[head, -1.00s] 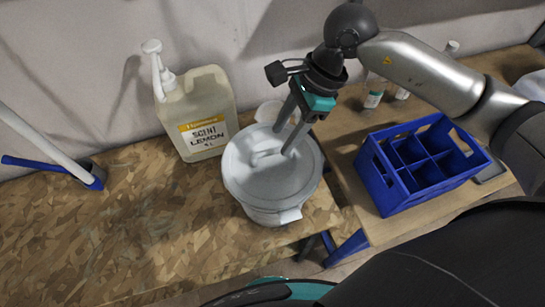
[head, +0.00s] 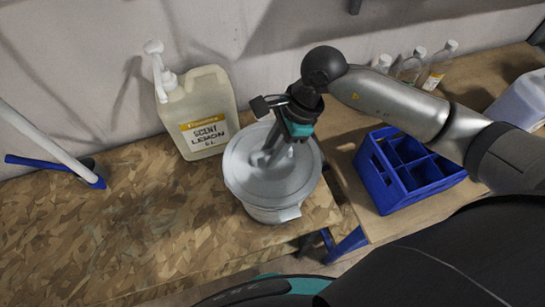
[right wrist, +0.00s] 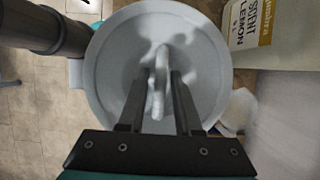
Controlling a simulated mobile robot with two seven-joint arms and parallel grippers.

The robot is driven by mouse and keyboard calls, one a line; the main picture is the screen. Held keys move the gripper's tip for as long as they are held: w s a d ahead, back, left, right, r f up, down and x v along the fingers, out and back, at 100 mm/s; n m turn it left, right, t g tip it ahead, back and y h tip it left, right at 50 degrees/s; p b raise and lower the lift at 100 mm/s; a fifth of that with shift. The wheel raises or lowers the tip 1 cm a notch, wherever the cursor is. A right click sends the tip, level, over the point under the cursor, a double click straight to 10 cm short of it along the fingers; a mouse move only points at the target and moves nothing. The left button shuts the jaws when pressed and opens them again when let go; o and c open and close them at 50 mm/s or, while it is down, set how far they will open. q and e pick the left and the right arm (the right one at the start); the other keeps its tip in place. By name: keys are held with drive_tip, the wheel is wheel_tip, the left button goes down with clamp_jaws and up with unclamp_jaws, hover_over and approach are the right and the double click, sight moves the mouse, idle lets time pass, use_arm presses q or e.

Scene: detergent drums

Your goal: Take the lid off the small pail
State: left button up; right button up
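The small white pail (head: 268,214) stands on the chipboard table, with its round grey-white lid (head: 250,183) seated on top. The lid also fills the middle of the right wrist view (right wrist: 112,72), with its raised handle (right wrist: 161,88) at the centre. My right gripper (head: 262,158) points down over the lid. In the right wrist view its two fingers stand on either side of the handle, open, with a gap visible on both sides. In the head view the gripper hides part of the handle. My left gripper is not in view.
A lemon scent jug (head: 205,115) stands close behind the pail at left. A blue divided crate (head: 385,190) is on the wooden table (head: 345,165) at right, with bottles (head: 437,66) behind. The chipboard (head: 130,220) left of the pail is clear.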

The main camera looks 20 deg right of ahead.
clamp_jaws()
drive_tip(key=shift+r, duration=0.1)
idle(0.4)
